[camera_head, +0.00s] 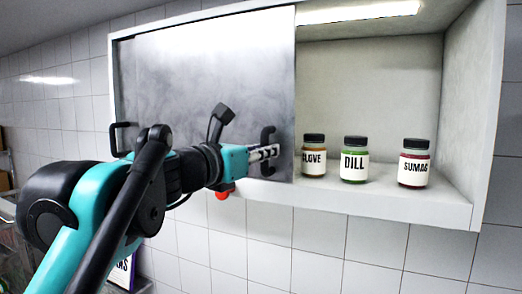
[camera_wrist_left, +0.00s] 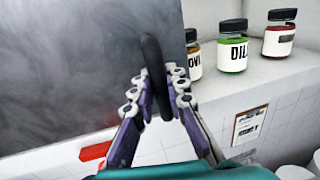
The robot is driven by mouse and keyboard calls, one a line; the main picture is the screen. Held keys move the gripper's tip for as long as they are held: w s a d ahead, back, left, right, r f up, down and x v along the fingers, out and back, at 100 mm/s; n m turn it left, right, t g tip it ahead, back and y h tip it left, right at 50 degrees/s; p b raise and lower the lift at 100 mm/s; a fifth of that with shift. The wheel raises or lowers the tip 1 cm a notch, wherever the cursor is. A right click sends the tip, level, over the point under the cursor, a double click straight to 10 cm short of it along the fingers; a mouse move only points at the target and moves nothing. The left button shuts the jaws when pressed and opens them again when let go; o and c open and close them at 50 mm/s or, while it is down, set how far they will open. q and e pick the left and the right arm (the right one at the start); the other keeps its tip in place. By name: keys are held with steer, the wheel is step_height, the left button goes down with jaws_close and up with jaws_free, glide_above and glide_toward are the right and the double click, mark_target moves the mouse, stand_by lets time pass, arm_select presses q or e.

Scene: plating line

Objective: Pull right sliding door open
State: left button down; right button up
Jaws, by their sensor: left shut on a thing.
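The grey sliding door (camera_head: 205,75) covers the left part of the wall cabinet, and the right part stands open. A dark handle (camera_head: 267,138) is at the door's right edge, and another dark handle (camera_head: 120,138) is near its left edge. My left gripper (camera_head: 266,152) is at the right-edge handle. In the left wrist view the fingers (camera_wrist_left: 160,100) are closed around the dark upright handle (camera_wrist_left: 155,70), in front of the grey door (camera_wrist_left: 70,60). My right gripper does not show in either view.
Jars labelled clove (camera_head: 314,158), dill (camera_head: 354,160) and sumac (camera_head: 414,164) stand on the open cabinet shelf (camera_head: 390,195). A clipboard (camera_wrist_left: 250,124) hangs on the tiled wall below. A red object (camera_wrist_left: 95,151) shows low left in the wrist view.

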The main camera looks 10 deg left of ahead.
arm_select(q)
steer(key=c, duration=1.5)
jaws_free()
steer(key=shift+w+a, duration=0.15)
steer(key=shift+a, duration=0.05)
steer(key=shift+d, duration=0.1)
steer(key=shift+s, duration=0.25)
steer(key=v, duration=1.1)
steer(key=shift+s+a, duration=0.15)
steer(key=shift+a, duration=0.1)
